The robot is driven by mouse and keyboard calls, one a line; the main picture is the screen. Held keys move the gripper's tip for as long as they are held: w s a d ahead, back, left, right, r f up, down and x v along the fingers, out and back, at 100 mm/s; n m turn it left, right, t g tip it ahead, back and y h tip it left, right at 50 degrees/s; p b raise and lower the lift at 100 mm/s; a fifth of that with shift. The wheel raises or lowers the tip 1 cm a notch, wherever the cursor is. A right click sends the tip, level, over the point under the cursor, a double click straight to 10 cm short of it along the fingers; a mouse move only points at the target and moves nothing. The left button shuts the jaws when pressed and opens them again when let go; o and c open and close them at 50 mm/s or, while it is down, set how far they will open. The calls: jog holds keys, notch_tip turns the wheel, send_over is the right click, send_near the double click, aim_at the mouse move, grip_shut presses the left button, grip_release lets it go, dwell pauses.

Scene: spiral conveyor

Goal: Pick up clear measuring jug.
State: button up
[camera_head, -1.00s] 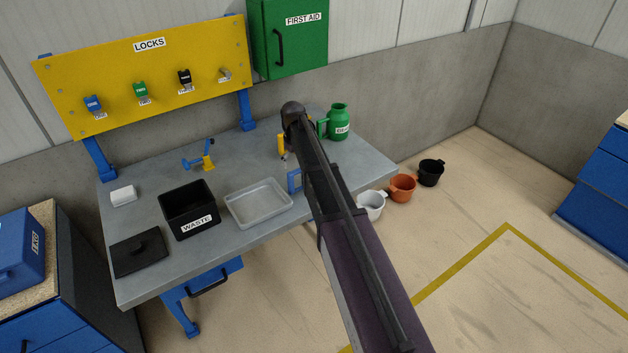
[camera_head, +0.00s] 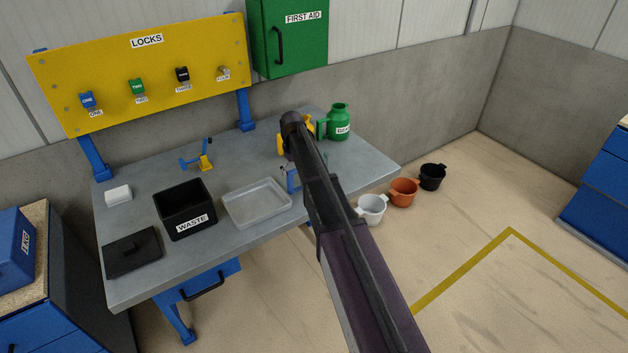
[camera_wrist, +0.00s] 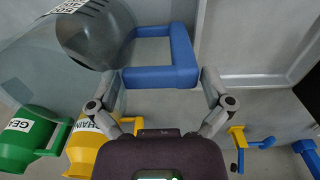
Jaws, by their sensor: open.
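The clear measuring jug (camera_wrist: 45,65) fills the upper left of the wrist view, see-through with a dark round part inside and a white label. Its blue squared handle (camera_wrist: 160,77) sticks out to the right. My gripper (camera_wrist: 163,82) is open, with one finger at each end of the handle's near bar. I cannot tell whether the fingers touch it. In the head view, my arm hides most of the jug; part of the blue handle (camera_head: 292,180) shows beside a clear tray. My gripper is hidden there.
A yellow jug (camera_wrist: 88,148) and a green jug (camera_wrist: 25,140) stand close by in the wrist view. The clear tray (camera_head: 257,203) and black waste bin (camera_head: 186,210) are left of the handle. White, orange and black pots (camera_head: 404,191) stand on the floor.

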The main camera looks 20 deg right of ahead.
dwell(0.3)
jog(key=c, duration=1)
jog(key=shift+r, duration=0.2)
notch_tip(320, 180, up, 4)
jog(key=p, duration=0.4)
jog(key=shift+f, duration=0.15)
jog(key=s, duration=0.5)
jog(key=s+a, duration=0.1)
jog(key=s, duration=0.4)
jog(key=s+r+p, duration=0.1)
jog(key=s, duration=0.5)
jog(key=shift+a, duration=0.15)
jog(key=o, duration=0.8)
jog(key=c, duration=0.7)
